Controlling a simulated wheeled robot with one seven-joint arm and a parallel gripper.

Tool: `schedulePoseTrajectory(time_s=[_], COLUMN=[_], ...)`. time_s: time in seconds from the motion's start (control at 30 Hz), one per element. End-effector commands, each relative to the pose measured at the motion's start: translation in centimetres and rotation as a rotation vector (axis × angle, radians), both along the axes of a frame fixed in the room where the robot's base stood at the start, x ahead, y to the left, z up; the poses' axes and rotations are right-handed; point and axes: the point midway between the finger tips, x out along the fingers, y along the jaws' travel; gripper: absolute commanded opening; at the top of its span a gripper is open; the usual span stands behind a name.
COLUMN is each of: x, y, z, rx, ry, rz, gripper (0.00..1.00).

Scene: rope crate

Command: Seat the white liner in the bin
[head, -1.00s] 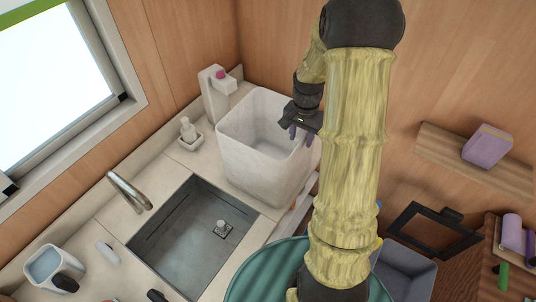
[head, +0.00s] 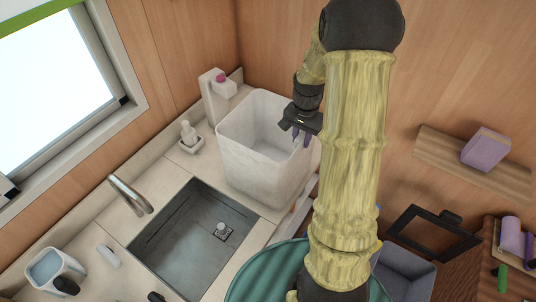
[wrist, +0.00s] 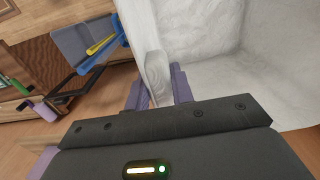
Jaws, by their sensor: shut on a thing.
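The white liner (head: 262,165), an open-topped box, stands upright on the counter behind the right side of the sink. My gripper (head: 301,137) is at the right part of its rim, pointing down. In the wrist view, the purple fingers (wrist: 158,92) lie on either side of the liner's wall edge (wrist: 156,68), shut on it. The liner's pale inside (wrist: 215,70) fills the right of that view. A grey-blue open container (head: 408,272), perhaps the bin, is low at the right, partly hidden by my arm. It seems to show in the wrist view too (wrist: 80,42).
A sink (head: 190,240) with a tap (head: 130,195) is left of the liner. A soap bottle (head: 188,133) and a white dispenser (head: 213,95) stand behind. A black frame (head: 435,232) and a shelf with a purple block (head: 485,148) are at the right. A round teal surface (head: 265,275) is in front.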

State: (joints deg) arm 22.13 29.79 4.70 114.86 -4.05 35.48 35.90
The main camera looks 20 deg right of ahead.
Motion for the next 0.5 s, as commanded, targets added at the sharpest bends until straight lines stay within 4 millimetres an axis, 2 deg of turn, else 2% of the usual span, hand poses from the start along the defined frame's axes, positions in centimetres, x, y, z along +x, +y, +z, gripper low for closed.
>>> schedulePoseTrajectory(time_s=[0.5], x=[0.02], y=[0.01], z=[1.08], rx=[0.0], ry=[0.0], rz=[0.0], gripper=[0.0])
